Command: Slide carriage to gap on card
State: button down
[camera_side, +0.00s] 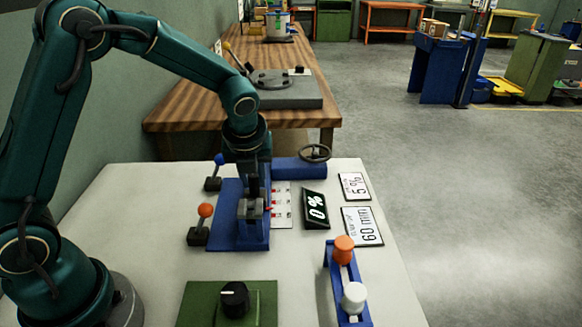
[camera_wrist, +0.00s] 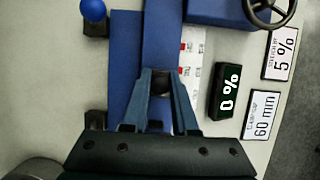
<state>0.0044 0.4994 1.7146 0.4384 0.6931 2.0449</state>
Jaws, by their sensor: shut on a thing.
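A blue clamp stands on the pale bench, with a carriage (camera_side: 252,211) on its track (camera_side: 225,225). A red pointer shows at the carriage's right side, by a white scale strip (camera_side: 283,218) with red marks. My gripper (camera_side: 254,194) points down at the carriage. In the wrist view my gripper (camera_wrist: 161,76) is shut on a dark knob (camera_wrist: 161,85), which appears to be the carriage's handle. A card (camera_side: 362,226) reads 60 mm, with small text that looks like "clamp gap"; it also shows in the wrist view (camera_wrist: 263,115).
A display (camera_side: 315,209) reads 0 %. Another card (camera_side: 355,186) reads 5 %. A handwheel (camera_side: 315,153) is at the clamp's far end. Blue-knobbed (camera_side: 218,160) and orange-knobbed (camera_side: 205,210) levers stand left. A green dial box (camera_side: 234,299) and a blue slider unit (camera_side: 347,285) are in front.

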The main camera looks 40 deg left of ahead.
aim_at(253, 176)
jog(key=shift+r, duration=0.1)
jog(key=c, duration=0.7)
grip_release()
jog(key=shift+v, duration=2.5)
jog(key=shift+r, duration=0.15)
